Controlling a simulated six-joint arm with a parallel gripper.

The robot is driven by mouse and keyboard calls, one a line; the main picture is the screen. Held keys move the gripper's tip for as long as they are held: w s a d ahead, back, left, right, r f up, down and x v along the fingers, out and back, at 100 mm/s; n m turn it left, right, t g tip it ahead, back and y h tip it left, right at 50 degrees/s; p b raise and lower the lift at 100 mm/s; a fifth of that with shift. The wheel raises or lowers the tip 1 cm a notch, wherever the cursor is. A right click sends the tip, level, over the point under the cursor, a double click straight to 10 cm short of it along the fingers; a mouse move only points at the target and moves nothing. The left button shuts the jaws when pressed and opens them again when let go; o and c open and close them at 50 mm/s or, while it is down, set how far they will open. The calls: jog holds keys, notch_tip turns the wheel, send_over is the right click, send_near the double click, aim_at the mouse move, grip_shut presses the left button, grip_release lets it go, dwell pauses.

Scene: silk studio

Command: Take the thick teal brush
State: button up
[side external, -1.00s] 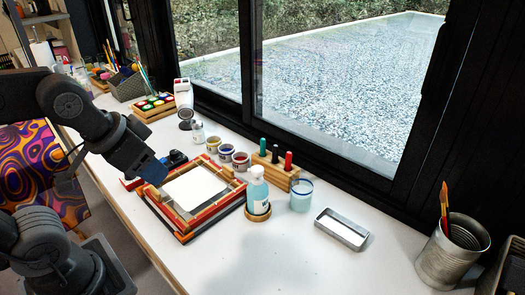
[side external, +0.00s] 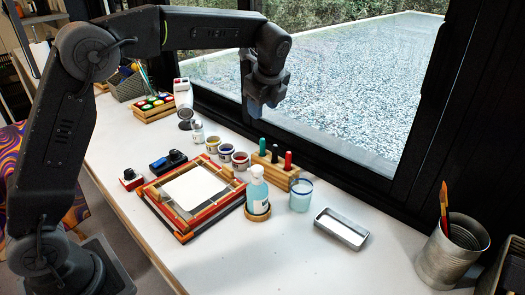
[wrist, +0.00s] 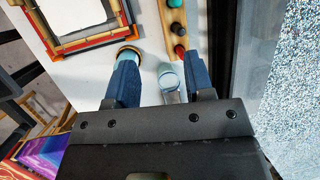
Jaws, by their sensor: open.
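The thick teal brush (side external: 262,146) stands upright in a wooden block (side external: 285,180), left of a black one (side external: 275,153) and a red one (side external: 288,160). In the wrist view the teal brush top (wrist: 175,4) is at the upper edge, with the black and red tops below it. My gripper (side external: 254,110) hangs above the bench, over and slightly behind the block, apart from the brush. In the wrist view its blue fingers (wrist: 160,68) are spread, and nothing is held between them.
A pump bottle (side external: 257,190) on a wooden coaster and a glass of bluish liquid (side external: 301,195) stand just in front of the block. Paint jars (side external: 226,153) are to its left. A framed screen (side external: 193,190) lies front left. The window (side external: 350,90) is close behind. A metal tray (side external: 341,229) lies right.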

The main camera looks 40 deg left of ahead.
aim_at(264, 141)
jog(key=w+a+f+m, duration=0.1)
jog(key=f, duration=0.4)
jog(key=w+a+f+m, duration=0.1)
jog(key=w+a+f, duration=0.1)
jog(key=f, duration=0.4)
jog(key=w+a+f, duration=0.2)
jog(key=f, duration=0.3)
jog(key=shift+w+a+f+m+y, duration=0.2)
jog(key=shift+a+f+m+y, duration=0.1)
jog(key=shift+m+y, duration=0.1)
jog(key=shift+d, duration=0.1)
jog(key=c, duration=0.8)
